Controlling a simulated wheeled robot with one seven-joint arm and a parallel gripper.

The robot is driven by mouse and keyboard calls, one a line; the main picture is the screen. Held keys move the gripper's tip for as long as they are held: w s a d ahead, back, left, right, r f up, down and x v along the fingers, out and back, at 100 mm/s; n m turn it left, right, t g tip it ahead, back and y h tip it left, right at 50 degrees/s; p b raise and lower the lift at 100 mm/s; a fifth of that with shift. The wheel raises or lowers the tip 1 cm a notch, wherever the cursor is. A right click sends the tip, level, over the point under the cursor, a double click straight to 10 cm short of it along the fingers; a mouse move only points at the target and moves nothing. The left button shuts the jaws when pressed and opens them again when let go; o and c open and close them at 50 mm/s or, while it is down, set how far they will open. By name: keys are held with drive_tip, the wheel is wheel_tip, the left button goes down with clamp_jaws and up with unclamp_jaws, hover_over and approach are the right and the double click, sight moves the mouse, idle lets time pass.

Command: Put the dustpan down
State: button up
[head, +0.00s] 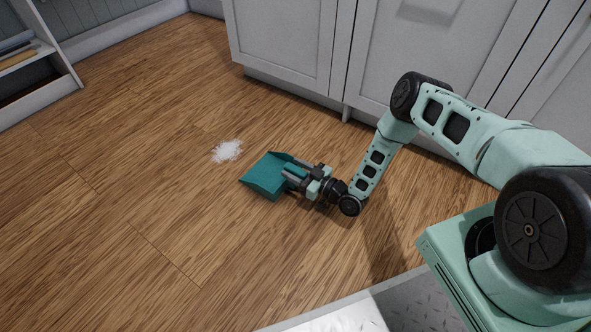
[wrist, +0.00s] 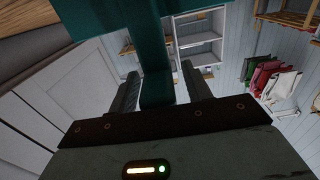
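The teal dustpan (head: 266,174) is low over the wood floor in the head view, its wide mouth toward the left. Whether its underside touches the floor, I cannot tell. My gripper (head: 297,173) is at its right end, closed around the handle. In the wrist view, the dustpan handle (wrist: 153,45) runs between the two fingers of my gripper (wrist: 160,80). The pan's broad part crosses the top of that view. The far side of the grip is hidden.
A small white pile (head: 227,151) lies on the floor just beyond and left of the dustpan. White cabinets (head: 285,45) line the back. A shelf unit (head: 30,70) stands at the far left. The wood floor (head: 120,210) at left is clear.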

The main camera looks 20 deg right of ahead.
drive_tip(key=shift+r, duration=0.2)
drive_tip(key=p+v, duration=0.6)
drive_tip(key=v, duration=0.6)
drive_tip(key=shift+f, duration=0.1)
